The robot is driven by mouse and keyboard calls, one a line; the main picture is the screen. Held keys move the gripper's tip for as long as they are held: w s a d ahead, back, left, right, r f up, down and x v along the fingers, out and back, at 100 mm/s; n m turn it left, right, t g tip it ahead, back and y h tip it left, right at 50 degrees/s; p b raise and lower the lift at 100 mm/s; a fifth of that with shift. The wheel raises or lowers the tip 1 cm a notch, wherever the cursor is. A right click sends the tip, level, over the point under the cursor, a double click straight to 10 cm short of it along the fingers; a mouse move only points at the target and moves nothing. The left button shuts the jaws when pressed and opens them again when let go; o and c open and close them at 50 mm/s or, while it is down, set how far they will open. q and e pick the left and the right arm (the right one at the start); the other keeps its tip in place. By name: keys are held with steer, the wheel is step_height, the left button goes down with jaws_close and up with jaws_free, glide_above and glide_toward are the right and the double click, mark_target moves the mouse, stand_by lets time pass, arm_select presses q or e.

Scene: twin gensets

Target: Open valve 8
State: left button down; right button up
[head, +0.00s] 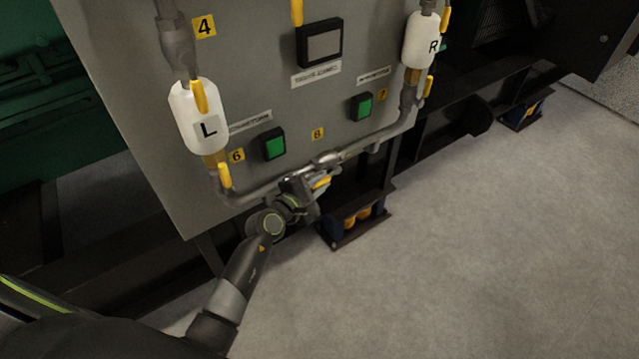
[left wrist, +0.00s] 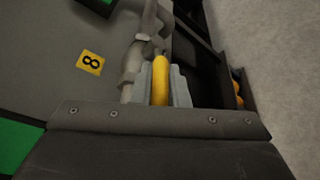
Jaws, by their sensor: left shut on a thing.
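Valve 8 sits on the low grey pipe under the yellow "8" label (head: 317,133); the label also shows in the left wrist view (left wrist: 91,62). Its yellow handle (head: 321,183) is between my left gripper's fingers; in the left wrist view the handle (left wrist: 160,78) stands up between the two grey fingertips. My left gripper (head: 312,187) is shut on the handle, just below the pipe. The valve body (left wrist: 132,62) shows beside the fingers in the left wrist view. My right gripper is not in view.
The grey panel (head: 270,60) carries the white L tank (head: 197,115), the white R tank (head: 420,40), a dark display (head: 320,43) and green buttons (head: 274,145). A blue and yellow mount (head: 355,222) stands below the gripper. Concrete floor (head: 500,250) is clear at right.

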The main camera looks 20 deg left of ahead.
arm_select(q)
steer(key=c, duration=1.7)
jaws_free()
steer(key=shift+s, duration=0.1)
